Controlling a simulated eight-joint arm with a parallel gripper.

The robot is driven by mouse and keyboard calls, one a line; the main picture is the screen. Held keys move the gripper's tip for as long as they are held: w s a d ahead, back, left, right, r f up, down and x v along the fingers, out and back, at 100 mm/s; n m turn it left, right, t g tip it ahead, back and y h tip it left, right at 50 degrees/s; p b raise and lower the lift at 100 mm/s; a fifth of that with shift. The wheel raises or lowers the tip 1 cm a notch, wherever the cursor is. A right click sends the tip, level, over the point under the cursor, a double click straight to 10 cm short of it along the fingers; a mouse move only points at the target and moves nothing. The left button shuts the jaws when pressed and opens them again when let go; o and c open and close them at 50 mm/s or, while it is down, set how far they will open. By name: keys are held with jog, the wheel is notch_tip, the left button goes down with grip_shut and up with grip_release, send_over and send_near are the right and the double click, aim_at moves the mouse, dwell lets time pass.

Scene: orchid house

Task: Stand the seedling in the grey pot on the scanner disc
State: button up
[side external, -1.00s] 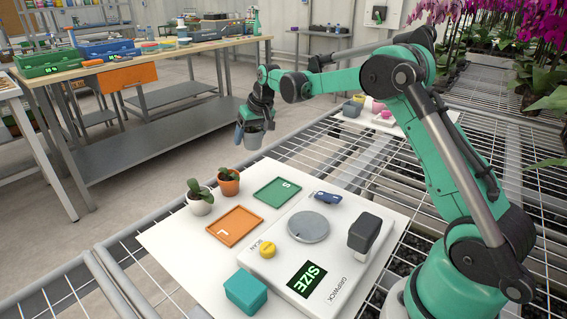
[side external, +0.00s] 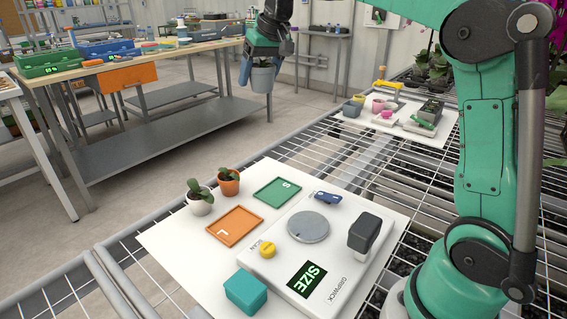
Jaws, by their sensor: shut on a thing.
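My gripper (side external: 264,56) is high at the upper middle of the side external view.
An orange tray (side external: 235,226) and a green tray (side external: 278,191) lie empty left of the disc. Two potted plants (side external: 200,203) stand behind them. A dark post (side external: 364,232), yellow button (side external: 267,250) and teal box (side external: 246,294) flank the disc. Pots stand on a far board (side external: 385,132).

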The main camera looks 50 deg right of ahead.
jog(key=s+a+r, duration=0.1)
jog(key=s+a, duration=0.2)
jog(key=s, duration=0.4)
send_over(299, 219)
jog(key=s, duration=0.1)
notch_tip(299, 219, down, 2)
jog(key=f, duration=2)
jog(key=shift+s+f, duration=0.1)
jog(key=shift+s, duration=0.2)
jog(key=shift+f, duration=0.1)
jog(key=o, duration=1.3)
jog(key=shift+v, duration=5.9)
jog(key=w+a+f+n+t, duration=0.1)
jog(key=w+a+n+t, duration=0.1)
jog(key=w+a+n, duration=0.1)
jog(key=shift+w+a+t, duration=0.3)
jog(key=shift+w+a, duration=0.5)
jog(key=shift+a, duration=0.25)
